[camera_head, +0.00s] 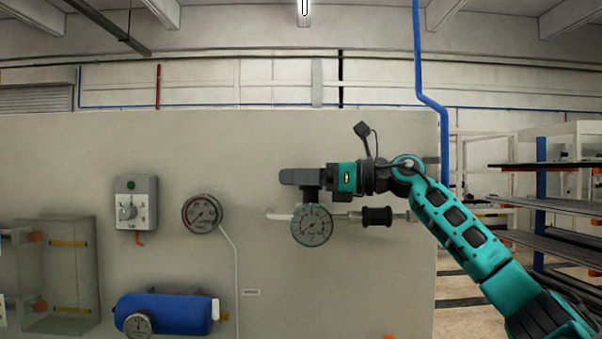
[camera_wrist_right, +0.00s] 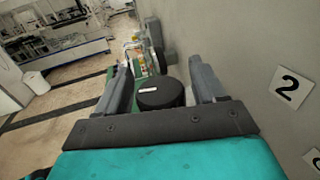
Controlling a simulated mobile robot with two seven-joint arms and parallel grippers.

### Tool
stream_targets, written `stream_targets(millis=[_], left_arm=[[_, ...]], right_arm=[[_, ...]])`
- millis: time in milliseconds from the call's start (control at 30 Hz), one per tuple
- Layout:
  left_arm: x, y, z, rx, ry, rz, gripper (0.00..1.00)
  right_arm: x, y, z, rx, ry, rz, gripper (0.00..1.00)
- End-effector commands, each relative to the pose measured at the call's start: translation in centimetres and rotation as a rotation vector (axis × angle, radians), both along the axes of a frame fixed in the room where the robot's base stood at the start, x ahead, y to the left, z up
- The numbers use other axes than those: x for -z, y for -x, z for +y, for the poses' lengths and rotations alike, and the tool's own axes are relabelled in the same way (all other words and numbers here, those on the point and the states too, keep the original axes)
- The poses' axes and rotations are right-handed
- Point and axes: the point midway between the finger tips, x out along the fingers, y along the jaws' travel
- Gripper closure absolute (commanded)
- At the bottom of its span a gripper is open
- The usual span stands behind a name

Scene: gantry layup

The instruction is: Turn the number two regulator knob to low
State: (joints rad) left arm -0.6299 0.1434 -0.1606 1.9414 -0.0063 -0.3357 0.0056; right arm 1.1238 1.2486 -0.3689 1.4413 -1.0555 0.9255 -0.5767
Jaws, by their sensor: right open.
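My right gripper (camera_head: 290,177) reaches in from the right along the grey panel, just above a round dial gauge (camera_head: 312,226) on a pipe. In the right wrist view my right gripper (camera_wrist_right: 160,66) is open, one finger on either side of a black round knob (camera_wrist_right: 160,93) with a small white mark. I cannot tell whether the fingers touch it. A plate with the number 2 (camera_wrist_right: 289,87) is on the panel beside it. In the head view the gripper mostly hides the knob. My left gripper is not in view.
The grey panel (camera_head: 120,160) also carries a switch box (camera_head: 136,204), a red-rimmed gauge (camera_head: 202,214) and a blue tank (camera_head: 165,314). A black cylindrical fitting (camera_head: 377,216) sits on the pipe right of the dial gauge. Racks (camera_head: 555,205) stand at the far right.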

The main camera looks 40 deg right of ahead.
Motion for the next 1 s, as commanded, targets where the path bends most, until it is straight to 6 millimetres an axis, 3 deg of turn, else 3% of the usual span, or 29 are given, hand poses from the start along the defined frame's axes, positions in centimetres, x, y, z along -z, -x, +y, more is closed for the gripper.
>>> stream_targets(millis=[167,700,1000], left_arm=[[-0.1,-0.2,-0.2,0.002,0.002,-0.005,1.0],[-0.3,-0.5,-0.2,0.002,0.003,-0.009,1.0],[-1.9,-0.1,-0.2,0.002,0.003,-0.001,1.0]], right_arm=[[0.0,0.0,0.0,0.0,0.0,0.0,0.3],[0.0,0.0,0.0,0.0,-0.001,0.001,0.81],[-0.4,0.0,0.1,-0.126,-0.005,0.006,0.82]])
